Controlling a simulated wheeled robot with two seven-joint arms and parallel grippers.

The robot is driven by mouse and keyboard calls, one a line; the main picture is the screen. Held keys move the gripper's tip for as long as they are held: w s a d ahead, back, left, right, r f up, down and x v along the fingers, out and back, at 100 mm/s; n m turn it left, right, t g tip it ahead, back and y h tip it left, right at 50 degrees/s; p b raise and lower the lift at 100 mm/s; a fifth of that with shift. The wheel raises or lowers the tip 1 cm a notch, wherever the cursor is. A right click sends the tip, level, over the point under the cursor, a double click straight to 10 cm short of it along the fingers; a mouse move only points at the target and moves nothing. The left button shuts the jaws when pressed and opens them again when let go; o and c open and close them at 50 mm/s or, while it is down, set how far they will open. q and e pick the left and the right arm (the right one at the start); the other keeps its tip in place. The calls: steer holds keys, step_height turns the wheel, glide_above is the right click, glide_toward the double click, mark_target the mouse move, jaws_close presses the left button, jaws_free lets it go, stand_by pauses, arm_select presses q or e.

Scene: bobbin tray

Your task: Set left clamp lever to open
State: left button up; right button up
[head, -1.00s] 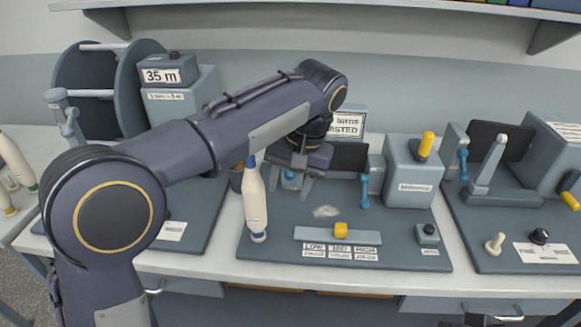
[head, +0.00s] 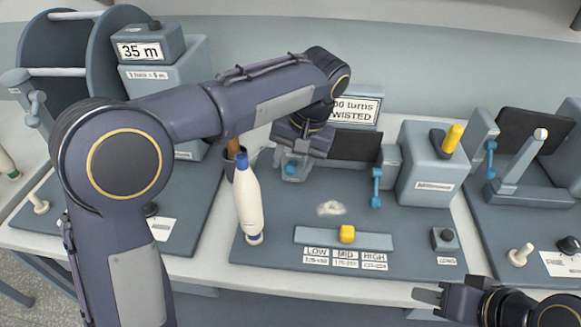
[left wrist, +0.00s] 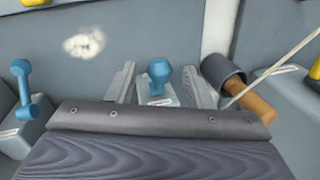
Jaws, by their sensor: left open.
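The left clamp lever, a blue knobbed handle on a pale block, shows small and partly covered below my left gripper in the head view (head: 291,168). It is clear in the left wrist view (left wrist: 158,72). My left gripper (head: 293,168) points down at it, jaws open. In the left wrist view the two grey fingers stand on either side of the lever, with a gap on each side, so nothing is gripped. My right gripper (head: 430,294) is at the lower right, in front of the bench edge; its jaw opening is unclear.
A second blue lever (head: 376,186) stands to the right. A yellow slider (head: 347,233) sits in front.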

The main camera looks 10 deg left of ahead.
arm_select(q)
steer(key=shift+x, duration=1.15)
jaws_close()
